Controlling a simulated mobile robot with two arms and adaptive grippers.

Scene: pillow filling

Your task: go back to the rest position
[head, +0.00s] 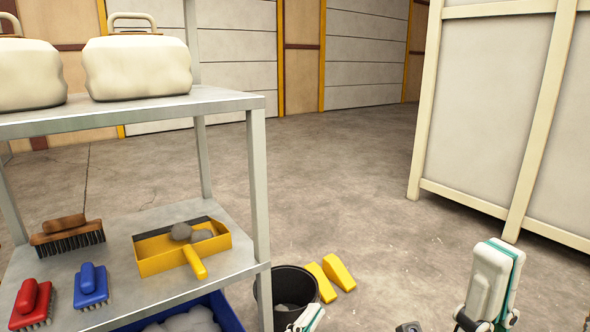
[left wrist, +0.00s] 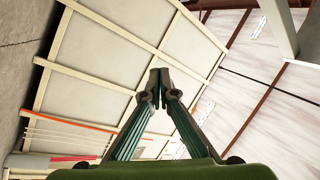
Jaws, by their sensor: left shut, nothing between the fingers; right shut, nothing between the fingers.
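My left gripper (left wrist: 158,90) shows in the left wrist view. Its green fingers come together at dark tips in the middle of the picture, and nothing is between them. It points toward cream wall panels with no object near the tips. In the head view, white and teal parts of my own arms show at the bottom edge and at the lower right. I cannot make out my right gripper's fingers there.
A grey shelf rack (head: 258,190) stands at the left, with cream bags (head: 137,68) on top and brushes (head: 91,285) and a yellow dustpan (head: 160,258) below. A black bucket (head: 262,296) and yellow wedges (head: 338,272) stand on the floor. The middle floor is clear.

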